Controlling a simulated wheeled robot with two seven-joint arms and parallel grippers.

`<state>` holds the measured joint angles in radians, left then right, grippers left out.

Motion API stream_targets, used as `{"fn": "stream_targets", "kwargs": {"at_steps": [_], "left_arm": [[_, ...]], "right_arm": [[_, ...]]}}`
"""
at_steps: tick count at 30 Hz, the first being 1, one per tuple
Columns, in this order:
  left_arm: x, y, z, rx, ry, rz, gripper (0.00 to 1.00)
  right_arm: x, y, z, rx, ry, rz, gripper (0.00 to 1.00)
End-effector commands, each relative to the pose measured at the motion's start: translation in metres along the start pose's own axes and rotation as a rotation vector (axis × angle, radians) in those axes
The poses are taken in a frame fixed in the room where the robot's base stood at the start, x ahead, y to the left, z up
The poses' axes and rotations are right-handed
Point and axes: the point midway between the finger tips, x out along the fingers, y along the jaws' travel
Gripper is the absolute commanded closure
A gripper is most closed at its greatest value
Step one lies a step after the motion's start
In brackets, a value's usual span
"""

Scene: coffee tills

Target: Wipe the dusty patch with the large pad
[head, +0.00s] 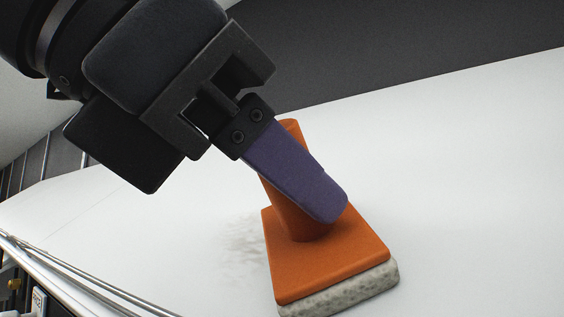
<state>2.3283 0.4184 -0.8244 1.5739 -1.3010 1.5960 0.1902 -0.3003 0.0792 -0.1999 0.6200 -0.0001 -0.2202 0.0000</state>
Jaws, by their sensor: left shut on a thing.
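The large pad (325,262) has an orange block, an upright orange handle and a speckled grey-white underside. It rests on or just above the white surface; I cannot tell which. My left gripper (312,190) comes in from the upper left and is shut on the pad's handle, with one purple finger showing in front of it. The other finger is hidden. The dusty patch (240,243) is a faint grey smudge on the white surface, directly left of the pad. Part of it may be hidden behind the pad. My right gripper is not in view.
The white surface (460,160) is broad and clear to the right of the pad. A dark grey panel (400,45) stands behind its far edge. Metal rails (85,283) run along the near left edge, with dark equipment below them.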

Motion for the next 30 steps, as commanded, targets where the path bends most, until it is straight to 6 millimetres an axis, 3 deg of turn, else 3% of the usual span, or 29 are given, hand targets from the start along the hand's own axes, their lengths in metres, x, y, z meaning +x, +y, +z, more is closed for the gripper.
{"fn": "stream_targets", "kwargs": {"at_steps": [30], "left_arm": [[-0.019, 0.068, -0.047, -0.004, 0.001, 0.000, 1.00]], "right_arm": [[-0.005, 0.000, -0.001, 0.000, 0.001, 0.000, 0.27]]}}
